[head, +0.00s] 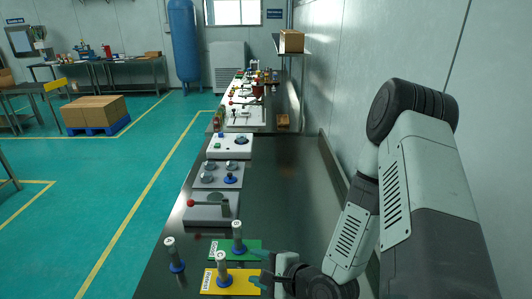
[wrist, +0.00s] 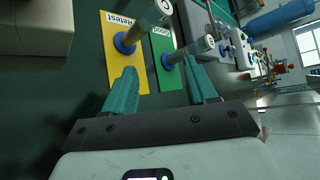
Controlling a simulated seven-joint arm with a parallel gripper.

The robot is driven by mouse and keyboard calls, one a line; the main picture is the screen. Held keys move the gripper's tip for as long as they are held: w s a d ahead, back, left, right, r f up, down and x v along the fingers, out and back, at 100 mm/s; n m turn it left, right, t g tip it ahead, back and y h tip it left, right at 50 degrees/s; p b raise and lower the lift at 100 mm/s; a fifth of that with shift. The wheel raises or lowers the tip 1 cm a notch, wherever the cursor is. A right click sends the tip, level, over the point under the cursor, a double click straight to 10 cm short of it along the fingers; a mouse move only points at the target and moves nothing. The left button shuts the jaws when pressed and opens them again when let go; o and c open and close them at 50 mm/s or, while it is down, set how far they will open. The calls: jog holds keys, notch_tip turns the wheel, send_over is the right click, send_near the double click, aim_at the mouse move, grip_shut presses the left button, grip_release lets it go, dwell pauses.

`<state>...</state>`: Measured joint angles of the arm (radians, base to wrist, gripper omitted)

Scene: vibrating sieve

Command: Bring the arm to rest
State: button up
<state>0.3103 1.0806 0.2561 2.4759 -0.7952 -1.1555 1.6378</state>
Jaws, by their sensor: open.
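My gripper (wrist: 160,82) is open, with its two teal fingers apart and nothing between them. In the head view my gripper (head: 259,268) is low over the bench, just right of the yellow and green plates. The yellow plate (wrist: 113,52), labelled Retest, and the green plate (wrist: 163,72), labelled Good, lie beyond the fingertips in the wrist view. One grey cylinder with a blue collar (head: 222,266) stands on the yellow plate, and another (head: 238,236) stands on the green plate. A third such cylinder (head: 175,254) stands left of the plates on the dark bench.
Beyond the plates stand a grey unit with a red-knobbed lever (head: 210,210), a panel with round fittings (head: 217,175) and a white box (head: 230,146). The dark bench top (head: 285,190) is clear at right of these. A wall (head: 345,70) runs along the right.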

jog(key=w+d+r+n+g+h, duration=0.1)
jog(key=d+r+n+h, duration=0.5)
jog(key=r, duration=0.4)
jog(key=w+d+r+n+h, duration=0.2)
jog(key=d+r+n+h, duration=0.15)
jog(key=d+r, duration=0.55)
jog(key=s+a+r+n+g, duration=0.1)
jog(key=s+r+n, duration=0.4)
jog(key=s+r, duration=1.1)
jog(key=s+a, duration=0.1)
jog(key=s, duration=0.2)
jog(key=shift+s+a, duration=0.15)
jog(key=shift+a, duration=0.05)
jog(key=shift+r+n, duration=0.1)
jog(key=shift+n, duration=0.15)
